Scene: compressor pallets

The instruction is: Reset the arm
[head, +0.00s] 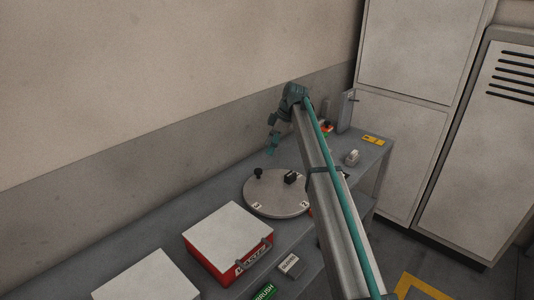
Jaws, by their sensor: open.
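My arm (335,205) reaches from the lower right over the workbench, bends at its far joint, and its end hangs down near the wall. My gripper (270,150) is small in the head view and points downward, open, with nothing visible in it. It appears above the back edge of a round grey disc (270,207), though its exact height is unclear. The disc carries a black knob (258,173), a dark block (291,177) and number labels. My arm hides the disc's right edge.
A red case with a pale lid (228,233), a pale box (146,278), a small white box (289,264) and a green brush box (265,292) lie nearer on the bench. A small white item (352,157) and yellow item (373,140) lie beyond. Tall cabinets (413,100) stand right.

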